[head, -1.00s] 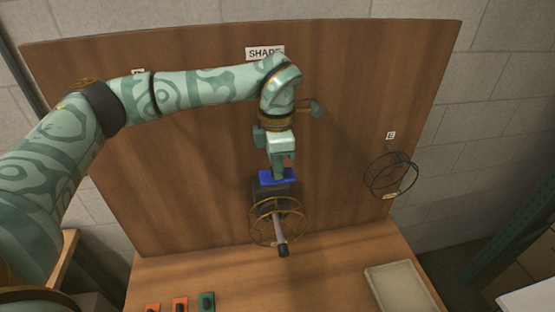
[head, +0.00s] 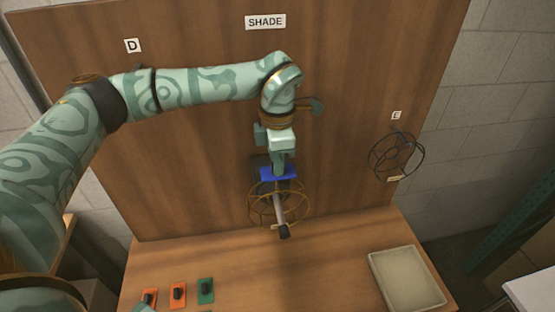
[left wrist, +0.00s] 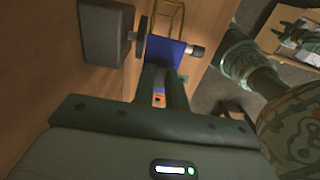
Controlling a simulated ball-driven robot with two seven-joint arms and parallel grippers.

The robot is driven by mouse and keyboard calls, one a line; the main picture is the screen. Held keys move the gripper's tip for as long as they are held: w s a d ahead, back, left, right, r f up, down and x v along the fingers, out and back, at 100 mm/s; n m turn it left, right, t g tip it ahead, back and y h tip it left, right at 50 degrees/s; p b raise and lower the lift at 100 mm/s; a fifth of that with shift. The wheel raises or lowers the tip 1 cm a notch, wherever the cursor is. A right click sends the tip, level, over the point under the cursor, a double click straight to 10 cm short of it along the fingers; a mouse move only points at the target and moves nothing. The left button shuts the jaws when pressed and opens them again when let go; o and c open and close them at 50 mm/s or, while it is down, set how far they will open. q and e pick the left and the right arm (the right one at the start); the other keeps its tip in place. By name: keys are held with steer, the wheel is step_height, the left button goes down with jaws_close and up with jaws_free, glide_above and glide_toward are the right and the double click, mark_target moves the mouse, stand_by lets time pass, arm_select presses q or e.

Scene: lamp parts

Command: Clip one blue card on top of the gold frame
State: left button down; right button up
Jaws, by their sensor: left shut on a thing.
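The gold frame (head: 299,207), a round wire cage, sits at the lower middle of the brown board with a pale rod with a dark end sticking out through it. My left gripper (head: 279,167) is just above it, pointing down, shut on a blue card (head: 282,174). The card overlaps the frame's top in the head view; I cannot tell whether they touch. In the left wrist view the blue card (left wrist: 164,49) is just beyond the fingers (left wrist: 163,84), with part of the gold frame (left wrist: 174,14) behind it.
A dark wire frame (head: 397,157) hangs on the board at right under label E. Orange and green cards with black clips (head: 206,290) lie at the front left of the bench. An empty pale tray (head: 405,279) is at right. A dark block (left wrist: 107,33) is beside the card.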

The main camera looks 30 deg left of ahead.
arm_select(q)
steer(key=shift+f+b, duration=0.4)
steer(key=shift+f, duration=1.15)
stand_by(1.0)
steer(key=shift+w+r, duration=0.1)
steer(key=c, duration=1.7)
jaws_free()
steer(key=o, duration=0.4)
steer(key=shift+c, duration=0.2)
step_height(320, 180, up, 16)
steer(key=shift+r, duration=0.15)
steer(key=shift+s, duration=0.2)
